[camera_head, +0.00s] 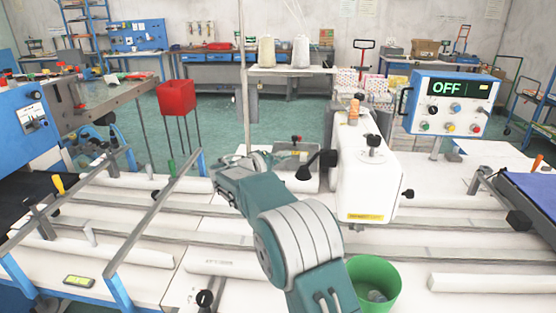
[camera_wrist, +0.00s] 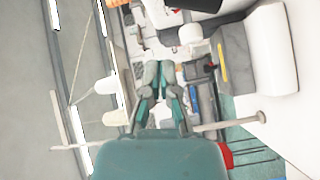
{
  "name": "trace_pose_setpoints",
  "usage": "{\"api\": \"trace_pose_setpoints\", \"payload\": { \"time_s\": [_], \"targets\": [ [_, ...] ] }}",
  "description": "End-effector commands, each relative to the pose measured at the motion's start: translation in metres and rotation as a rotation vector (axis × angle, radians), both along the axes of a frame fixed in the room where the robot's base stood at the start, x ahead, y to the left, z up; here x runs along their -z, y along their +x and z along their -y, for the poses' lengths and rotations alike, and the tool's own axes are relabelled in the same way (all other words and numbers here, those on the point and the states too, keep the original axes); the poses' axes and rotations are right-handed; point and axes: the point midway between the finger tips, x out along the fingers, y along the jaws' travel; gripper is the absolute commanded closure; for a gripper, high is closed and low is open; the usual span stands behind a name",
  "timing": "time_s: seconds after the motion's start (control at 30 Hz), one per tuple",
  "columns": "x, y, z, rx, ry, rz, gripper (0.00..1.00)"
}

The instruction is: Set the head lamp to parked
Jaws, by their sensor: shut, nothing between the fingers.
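The white sewing machine head (camera_head: 368,170) stands right of the middle. A black cone-shaped fitting on a short arm (camera_head: 318,164) sticks out from its left side; it looks like the head lamp, but I cannot read its setting. My gripper shows in the wrist view (camera_wrist: 160,66) with its teal and grey fingers together and nothing between them. In the head view my forearm hides most of the gripper, which is left of the black fitting and apart from it. The white head also shows at the right of the wrist view (camera_wrist: 270,50).
A control box (camera_head: 449,103) reading OFF stands at the right. A green bin (camera_head: 374,275) is in front of the head. Thread cones (camera_head: 301,52) stand on a shelf behind. Rails (camera_head: 70,215) cross the white bench. A red box (camera_head: 176,97) is at the back left.

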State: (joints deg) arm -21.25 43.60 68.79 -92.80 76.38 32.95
Motion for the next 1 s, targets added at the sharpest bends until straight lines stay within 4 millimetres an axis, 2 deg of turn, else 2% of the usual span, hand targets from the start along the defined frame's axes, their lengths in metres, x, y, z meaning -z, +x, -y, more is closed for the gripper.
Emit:
{"api": "trace_pose_setpoints", "payload": {
  "time_s": [0.23, 0.5, 0.7, 1.0],
  "targets": [
    [0.002, 0.022, 0.032, 0.000, -0.001, 0.000, 1.00],
    [0.006, 0.004, 0.055, 0.000, 0.002, -0.001, 1.00],
    [0.008, -0.004, 0.059, -0.001, -0.001, -0.001, 1.00],
    [0.009, -0.005, 0.060, -0.002, -0.001, -0.001, 1.00]
  ]
}}
